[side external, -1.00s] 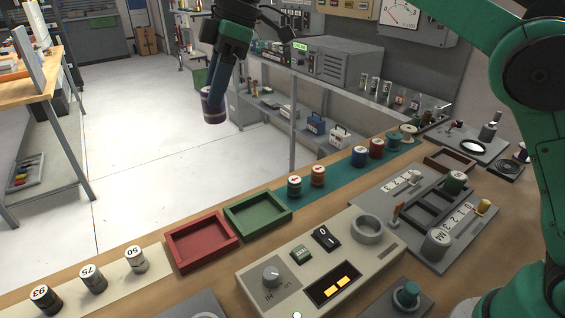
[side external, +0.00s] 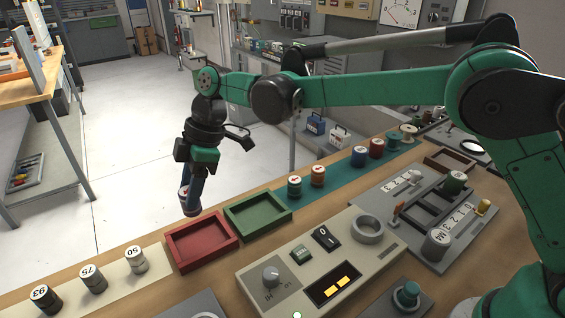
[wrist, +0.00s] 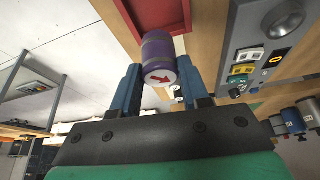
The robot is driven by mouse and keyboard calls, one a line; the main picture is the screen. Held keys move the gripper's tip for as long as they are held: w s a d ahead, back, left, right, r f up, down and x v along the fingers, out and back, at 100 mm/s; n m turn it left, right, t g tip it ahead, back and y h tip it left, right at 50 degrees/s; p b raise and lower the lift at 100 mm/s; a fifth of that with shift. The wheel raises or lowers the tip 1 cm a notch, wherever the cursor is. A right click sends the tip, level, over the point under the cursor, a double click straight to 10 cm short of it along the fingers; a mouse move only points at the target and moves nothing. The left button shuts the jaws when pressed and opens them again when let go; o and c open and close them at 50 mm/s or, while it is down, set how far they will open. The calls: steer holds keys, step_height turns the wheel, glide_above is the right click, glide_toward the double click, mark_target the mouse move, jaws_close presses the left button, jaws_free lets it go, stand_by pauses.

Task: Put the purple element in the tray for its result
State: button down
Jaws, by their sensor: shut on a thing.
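The purple element (wrist: 160,52) is a cylinder with a red arrow on its white end, held between the two blue fingers of my gripper (wrist: 158,84). In the side view my gripper (side external: 191,192) points down with the element in it, left of and above the red tray. Little of the element shows there. The red tray (side external: 200,240) and the green tray (side external: 257,213) stand side by side on the bench and look empty. The red tray (wrist: 158,12) also shows behind the element in the wrist view.
Several numbered cylinders, one marked 75 (side external: 92,279), stand left of the red tray. A teal strip (side external: 335,176) with several spools lies right of the green tray. A tester (side external: 300,262) with a knob, a ring socket and two lit yellow lamps stands in front.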

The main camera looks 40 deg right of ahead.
step_height(320, 180, down, 8)
steer(key=shift+r, duration=0.1)
stand_by(0.4)
steer(key=shift+c, duration=2.1)
jaws_free()
steer(key=shift+f, duration=0.2)
steer(key=s+d+r+m+t+h, duration=0.1)
steer(key=s+d+r+m, duration=0.1)
steer(key=d+r, duration=0.4)
steer(key=s+d+r+m+t, duration=0.1)
steer(key=s+d+r+m, duration=0.2)
steer(key=r, duration=0.5)
steer(key=s+d+f+m+t+h, duration=0.3)
steer(key=s+d+m+t, duration=0.1)
steer(key=s+d+m, duration=0.6)
steer(key=d+m, duration=0.1)
steer(key=d, duration=0.2)
steer(key=shift+s+d+m+t+h, duration=0.2)
steer(key=shift+s+m+t+h, duration=0.1)
steer(key=shift+s+m+t, duration=0.1)
